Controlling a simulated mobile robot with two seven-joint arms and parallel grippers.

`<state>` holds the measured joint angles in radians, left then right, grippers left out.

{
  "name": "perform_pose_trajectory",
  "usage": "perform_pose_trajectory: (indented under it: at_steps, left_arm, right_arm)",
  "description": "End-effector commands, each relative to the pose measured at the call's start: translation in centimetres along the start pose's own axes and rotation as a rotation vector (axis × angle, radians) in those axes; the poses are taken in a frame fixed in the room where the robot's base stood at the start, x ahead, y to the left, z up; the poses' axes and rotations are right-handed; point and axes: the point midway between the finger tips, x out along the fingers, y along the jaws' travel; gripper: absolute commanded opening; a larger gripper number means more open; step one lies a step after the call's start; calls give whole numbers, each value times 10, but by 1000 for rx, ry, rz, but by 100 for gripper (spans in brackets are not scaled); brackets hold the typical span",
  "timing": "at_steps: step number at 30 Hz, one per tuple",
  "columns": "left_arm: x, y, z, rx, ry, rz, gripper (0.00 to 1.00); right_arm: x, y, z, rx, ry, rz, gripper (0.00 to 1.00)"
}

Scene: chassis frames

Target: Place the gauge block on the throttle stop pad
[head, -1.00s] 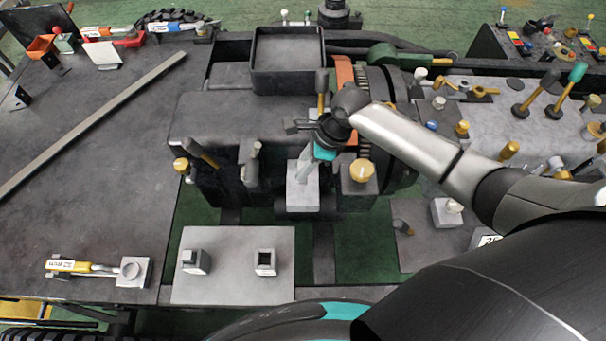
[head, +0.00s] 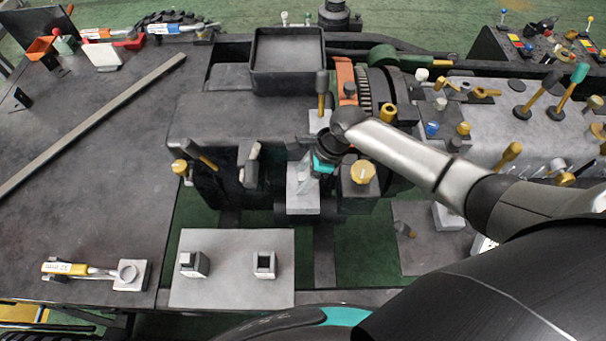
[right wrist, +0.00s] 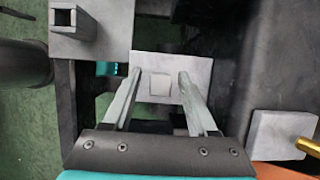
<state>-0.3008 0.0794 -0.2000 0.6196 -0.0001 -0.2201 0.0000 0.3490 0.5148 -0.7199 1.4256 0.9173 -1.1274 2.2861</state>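The pale grey throttle stop pad (head: 303,200) stands at the front of the dark machine housing in the head view. It also shows in the right wrist view (right wrist: 195,70). A small pale square piece (right wrist: 159,84), seemingly the gauge block, shows against the pad between my fingers. In the head view it is hidden or too small to tell. My right gripper (head: 308,168) is low over the pad. Its two fingers (right wrist: 159,78) are apart, one on each side of the square, with visible gaps. Whether the square rests on the pad is hard to tell. My left gripper is out of view.
A pale plate (head: 230,290) with two square-holed holders stands at the front. A yellow knob (head: 362,172), upright levers (head: 322,95) and a black tray (head: 288,85) crowd the pad. A yellow-handled tool (head: 70,269) lies at left; the left tabletop is largely clear.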

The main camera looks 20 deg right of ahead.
Motion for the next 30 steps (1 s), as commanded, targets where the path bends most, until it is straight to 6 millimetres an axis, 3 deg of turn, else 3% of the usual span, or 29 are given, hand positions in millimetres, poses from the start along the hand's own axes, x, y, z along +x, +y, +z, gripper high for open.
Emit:
perform_pose_trajectory:
  at_steps: [11, 24, 30]
  left_arm:
    - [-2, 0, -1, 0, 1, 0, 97]
    - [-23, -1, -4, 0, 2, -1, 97]
    - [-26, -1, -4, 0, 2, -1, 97]
  right_arm:
    - [-8, 0, 1, 1, 1, 0, 59]
    - [-96, 0, 1, -1, 1, -1, 59]
    - [-118, 0, 1, 1, 0, 0, 59]
